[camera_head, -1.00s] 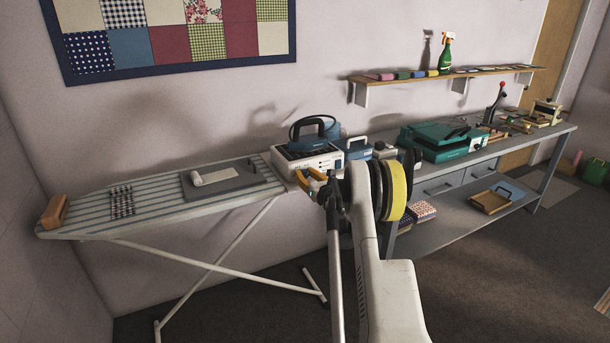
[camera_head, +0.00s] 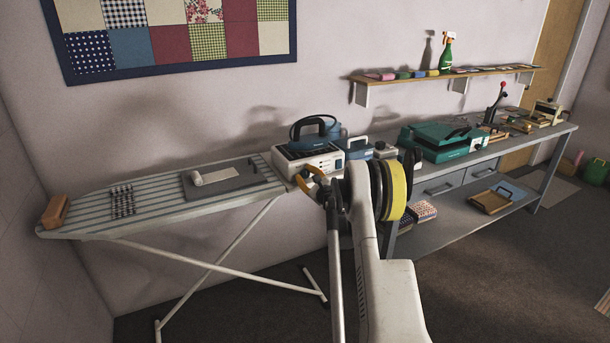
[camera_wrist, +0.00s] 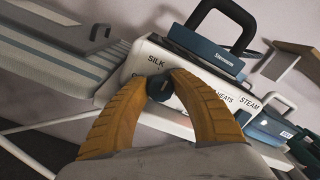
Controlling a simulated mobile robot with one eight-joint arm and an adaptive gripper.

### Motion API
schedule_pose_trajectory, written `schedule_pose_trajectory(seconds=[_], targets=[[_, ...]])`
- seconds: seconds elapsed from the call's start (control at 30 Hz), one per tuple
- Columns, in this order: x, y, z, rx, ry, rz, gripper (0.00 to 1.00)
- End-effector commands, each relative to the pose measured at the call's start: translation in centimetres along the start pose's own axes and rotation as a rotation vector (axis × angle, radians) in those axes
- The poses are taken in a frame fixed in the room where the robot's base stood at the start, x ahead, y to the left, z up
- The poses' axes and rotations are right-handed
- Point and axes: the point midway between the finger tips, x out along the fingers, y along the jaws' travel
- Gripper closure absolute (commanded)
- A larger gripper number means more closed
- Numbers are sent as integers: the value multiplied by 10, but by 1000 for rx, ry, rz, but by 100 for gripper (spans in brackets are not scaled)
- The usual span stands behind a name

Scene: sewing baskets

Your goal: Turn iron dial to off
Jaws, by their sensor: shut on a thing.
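The iron station (camera_head: 307,163) is a white box at the right end of the ironing board, with a blue iron (camera_head: 312,138) resting on top. In the wrist view its front panel (camera_wrist: 190,92) faces me, with the labels SILK and STEAM readable and another label partly covered by a finger. A small dark dial (camera_wrist: 160,88) sits on this panel between the tips of my gripper (camera_wrist: 158,76). The orange fingers are closed around the dial. In the head view my gripper (camera_head: 310,184) is at the front of the station, and the dial is hidden there.
The striped ironing board (camera_head: 90,222) carries a grey pad (camera_head: 235,180) with a pale roll and an orange-brown block (camera_head: 54,212). A grey workbench (camera_head: 470,165) with a teal machine (camera_head: 440,140) stands to the right. A shelf (camera_head: 440,80) hangs above it.

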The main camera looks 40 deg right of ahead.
Motion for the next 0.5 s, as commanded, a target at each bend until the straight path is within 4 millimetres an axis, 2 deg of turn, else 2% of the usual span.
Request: schedule_pose_trajectory(seconds=[0.5], targets=[[0, 0, 0, -57, 0, 0, 100]])
